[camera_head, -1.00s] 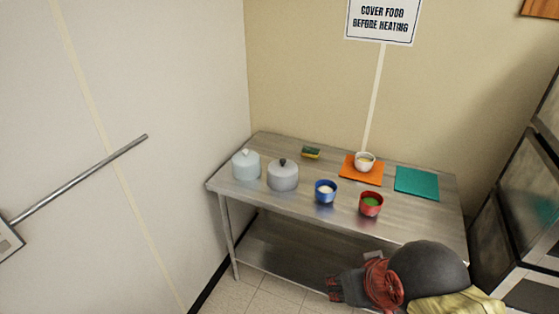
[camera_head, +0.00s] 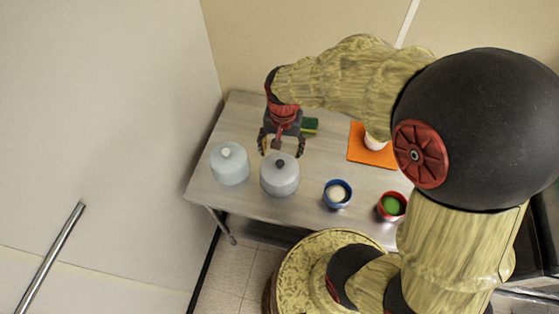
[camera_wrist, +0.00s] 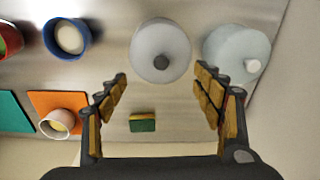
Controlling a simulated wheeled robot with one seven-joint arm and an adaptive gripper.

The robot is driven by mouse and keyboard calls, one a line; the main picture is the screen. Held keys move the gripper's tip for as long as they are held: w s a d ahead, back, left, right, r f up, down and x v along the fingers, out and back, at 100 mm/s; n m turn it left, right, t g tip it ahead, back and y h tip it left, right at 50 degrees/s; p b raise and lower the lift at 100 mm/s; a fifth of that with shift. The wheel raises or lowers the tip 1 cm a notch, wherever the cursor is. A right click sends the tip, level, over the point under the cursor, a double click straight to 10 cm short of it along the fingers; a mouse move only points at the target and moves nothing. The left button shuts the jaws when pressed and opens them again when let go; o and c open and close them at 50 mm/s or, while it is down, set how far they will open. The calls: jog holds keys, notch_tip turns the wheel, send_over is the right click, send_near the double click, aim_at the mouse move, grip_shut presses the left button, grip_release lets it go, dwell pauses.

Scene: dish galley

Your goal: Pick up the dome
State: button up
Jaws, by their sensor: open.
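Two lidded domes stand on the steel table. The grey dome (camera_head: 280,177) has a dark knob; in the wrist view it (camera_wrist: 160,55) lies ahead of and between the fingertips. The pale blue dome (camera_head: 229,168) has a white knob and stands left of the grey one; in the wrist view it (camera_wrist: 232,48) is beyond the right finger. My gripper (camera_head: 281,149) is open and empty, just behind the grey dome in the head view and seemingly above the table. It shows no clear contact with either dome. Both fingers also show in the wrist view (camera_wrist: 160,76).
A blue bowl (camera_head: 337,194) and a red bowl (camera_head: 391,206) stand right of the domes. A sponge (camera_wrist: 142,122) lies behind my gripper. A teal mat (camera_wrist: 14,111) also shows. The wall closes the left side.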

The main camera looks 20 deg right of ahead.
aim_at(280, 163)
jog(key=o, duration=0.7)
jog(key=shift+m+g, duration=0.3)
jog(key=shift+m, duration=0.2)
jog(key=f, duration=0.4)
jog(key=w+f, duration=0.1)
jog(key=f, duration=0.1)
jog(key=shift+o, duration=0.3)
jog(key=shift+w+f, duration=0.15)
jog(key=shift+f, duration=2.2)
jog(key=shift+c, duration=0.3)
